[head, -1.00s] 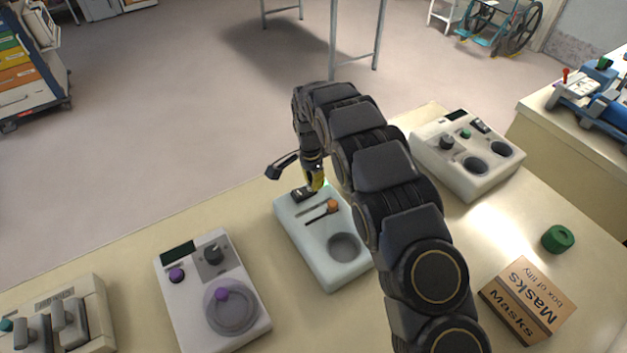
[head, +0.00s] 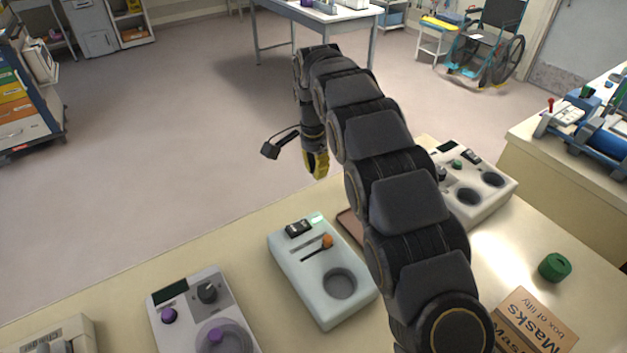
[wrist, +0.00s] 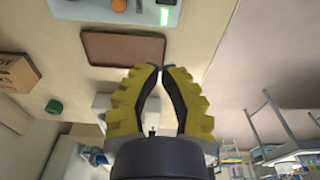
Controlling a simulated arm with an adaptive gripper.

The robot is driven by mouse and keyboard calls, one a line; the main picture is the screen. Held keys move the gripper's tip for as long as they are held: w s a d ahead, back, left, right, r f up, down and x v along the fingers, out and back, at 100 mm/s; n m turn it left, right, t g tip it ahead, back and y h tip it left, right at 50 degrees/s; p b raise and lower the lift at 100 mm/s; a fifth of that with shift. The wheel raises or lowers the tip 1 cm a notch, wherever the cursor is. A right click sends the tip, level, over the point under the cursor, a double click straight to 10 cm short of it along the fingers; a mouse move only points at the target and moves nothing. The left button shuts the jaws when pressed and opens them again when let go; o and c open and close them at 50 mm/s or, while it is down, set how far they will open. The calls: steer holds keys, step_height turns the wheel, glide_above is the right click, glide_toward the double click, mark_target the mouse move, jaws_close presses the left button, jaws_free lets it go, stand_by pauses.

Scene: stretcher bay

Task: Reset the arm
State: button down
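My gripper (head: 317,165) hangs in the air past the far edge of the table, clear of the devices. In the wrist view my gripper (wrist: 160,68) shows two yellow ribbed fingers with their tips together and nothing held between them. The pale device (head: 310,290) on the table in the middle has an orange knob (head: 327,241) on a slot, a black switch (head: 299,228), a lit green display and a round well. The wrist view shows the lit green display (wrist: 165,16) at the top edge.
A brown tray (wrist: 123,47) lies behind my arm. A white-purple device (head: 190,300), a two-well device (head: 480,190), a green cylinder (head: 555,267) and a masks box (head: 535,322) stand on the table. Open floor lies beyond it.

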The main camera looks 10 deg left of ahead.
steer(key=shift+r, duration=0.1)
stand_by(0.4)
steer(key=s+d+r+n+g, duration=0.1)
steer(key=s+d+r+n, duration=0.1)
steer(key=s+d+r, duration=0.45)
steer(key=s+d+r+n, duration=0.2)
steer(key=s+d+r, duration=0.2)
steer(key=s+d, duration=0.6)
steer(key=s+d+f+n, duration=0.1)
steer(key=s+d+n, duration=0.1)
steer(key=s, duration=0.9)
steer(key=s+d+f+n+g, duration=0.1)
steer(key=s+d+n, duration=0.1)
steer(key=s, duration=0.8)
steer(key=shift+s+d+f+n+y, duration=0.2)
steer(key=shift+s+n+y, duration=0.15)
steer(key=shift+n, duration=0.15)
